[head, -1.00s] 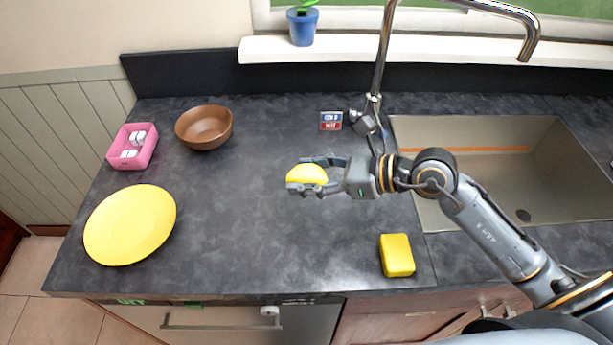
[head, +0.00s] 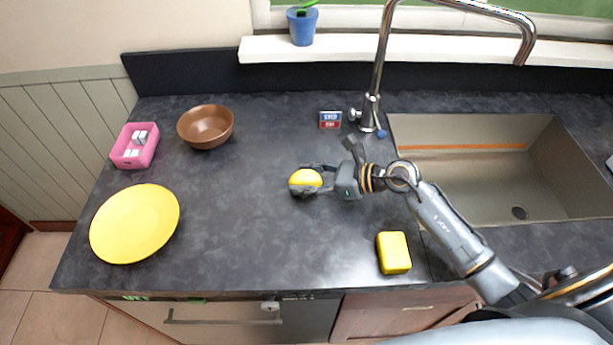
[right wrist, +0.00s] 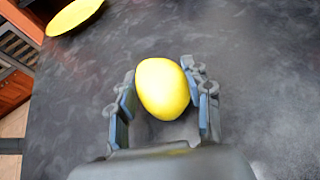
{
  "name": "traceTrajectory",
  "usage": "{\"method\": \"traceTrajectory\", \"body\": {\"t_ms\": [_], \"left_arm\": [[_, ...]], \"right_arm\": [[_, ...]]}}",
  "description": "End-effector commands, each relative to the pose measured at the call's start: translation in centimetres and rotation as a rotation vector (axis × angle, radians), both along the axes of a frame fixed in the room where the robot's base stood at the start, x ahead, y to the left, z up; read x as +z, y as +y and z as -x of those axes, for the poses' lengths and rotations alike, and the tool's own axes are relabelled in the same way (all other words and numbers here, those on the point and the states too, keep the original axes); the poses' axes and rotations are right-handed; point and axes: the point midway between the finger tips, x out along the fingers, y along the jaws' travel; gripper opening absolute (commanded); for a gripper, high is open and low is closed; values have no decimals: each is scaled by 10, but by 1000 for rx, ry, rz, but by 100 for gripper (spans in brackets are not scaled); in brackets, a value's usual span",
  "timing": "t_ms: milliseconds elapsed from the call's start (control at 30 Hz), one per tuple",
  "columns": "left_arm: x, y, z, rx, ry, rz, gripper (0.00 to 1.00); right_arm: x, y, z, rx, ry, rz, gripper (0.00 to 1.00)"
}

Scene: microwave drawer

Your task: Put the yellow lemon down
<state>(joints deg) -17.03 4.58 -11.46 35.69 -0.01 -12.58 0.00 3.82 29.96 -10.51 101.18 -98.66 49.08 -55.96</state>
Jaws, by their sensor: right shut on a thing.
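The yellow lemon (head: 305,179) is between the fingers of my right gripper (head: 306,182), over the middle of the dark countertop (head: 250,240). In the right wrist view the lemon (right wrist: 162,88) sits between the two fingertips of the gripper (right wrist: 165,95), with the dark counter behind it. The gripper is shut on the lemon. The lemon is low, close to the counter; I cannot tell whether it touches it. My left gripper is not in view.
A yellow plate (head: 135,224), a pink basket (head: 134,146) and a brown bowl (head: 205,127) stand at the left. A yellow sponge (head: 394,253) lies near the front edge. A small box (head: 330,120), the faucet (head: 374,80) and sink (head: 480,185) are behind and right. The counter around the lemon is clear.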

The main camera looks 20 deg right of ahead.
Motion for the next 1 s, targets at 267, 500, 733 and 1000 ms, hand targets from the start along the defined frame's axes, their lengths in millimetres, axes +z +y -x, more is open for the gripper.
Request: {"method": "traceTrajectory", "body": {"t_ms": [267,500,733,1000], "left_arm": [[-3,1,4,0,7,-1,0],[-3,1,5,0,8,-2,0],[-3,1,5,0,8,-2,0],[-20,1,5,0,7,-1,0]], "right_arm": [[-2,0,0,-1,0,0,68],[-2,0,0,0,0,0,72],[1,-5,3,-1,0,2,72],[18,-46,34,0,1,7,72]]}}
